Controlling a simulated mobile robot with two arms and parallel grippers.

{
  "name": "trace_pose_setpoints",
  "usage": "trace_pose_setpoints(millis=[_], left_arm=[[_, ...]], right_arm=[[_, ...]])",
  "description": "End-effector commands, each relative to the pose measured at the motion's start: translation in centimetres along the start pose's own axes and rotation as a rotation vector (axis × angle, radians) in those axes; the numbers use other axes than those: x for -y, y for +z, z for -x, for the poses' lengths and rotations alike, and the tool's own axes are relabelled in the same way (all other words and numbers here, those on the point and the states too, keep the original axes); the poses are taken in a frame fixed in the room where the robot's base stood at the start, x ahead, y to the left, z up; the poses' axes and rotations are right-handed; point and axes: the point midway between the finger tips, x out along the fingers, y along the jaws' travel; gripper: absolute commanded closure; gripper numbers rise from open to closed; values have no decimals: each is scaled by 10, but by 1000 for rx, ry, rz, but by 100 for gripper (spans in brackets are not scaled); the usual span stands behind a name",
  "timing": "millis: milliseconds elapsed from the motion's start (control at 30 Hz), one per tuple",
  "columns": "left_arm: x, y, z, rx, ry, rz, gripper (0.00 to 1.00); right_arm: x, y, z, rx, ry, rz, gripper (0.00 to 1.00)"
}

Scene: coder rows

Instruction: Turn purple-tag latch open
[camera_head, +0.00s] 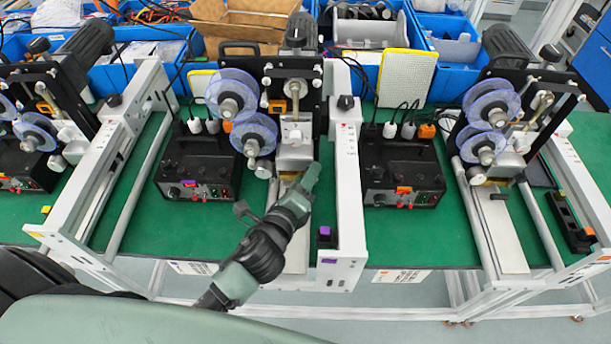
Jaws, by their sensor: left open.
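The middle coder machine (294,95) has blue-violet film reels and stands on the green table. A purple tag (325,230) sits on a small dark block at the front of its white frame (349,190), with a second purple mark on the frame's front face. My left arm reaches up from the bottom left. My left gripper (312,176) is open, at the lower front of this machine, just below its metal print head (294,152). I cannot make out the latch itself; the gripper and arm cover part of that area. My right gripper is not in view.
Black control boxes (199,166) and (402,168) stand beside the machines. Similar coders stand at left (75,85) and right (515,110), with a yellow tag (46,209) and an orange tag (588,231). Blue bins (447,48) line the back. Green table (400,235) is bare in front of the right box.

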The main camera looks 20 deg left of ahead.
Motion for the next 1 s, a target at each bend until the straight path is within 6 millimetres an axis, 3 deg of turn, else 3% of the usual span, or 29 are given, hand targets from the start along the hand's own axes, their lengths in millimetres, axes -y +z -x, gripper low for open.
trace_pose_setpoints(millis=[67, 233, 567, 1000], left_arm=[[0, 0, 0, 0, 0, 0, 57], [0, 0, 0, 0, 1, 0, 100], [-2, -1, 0, 0, -10, 26, 100], [-8, -3, -1, 2, -116, 285, 100]], right_arm=[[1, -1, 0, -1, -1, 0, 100], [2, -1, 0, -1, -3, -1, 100], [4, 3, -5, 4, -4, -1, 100], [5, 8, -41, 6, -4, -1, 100]])
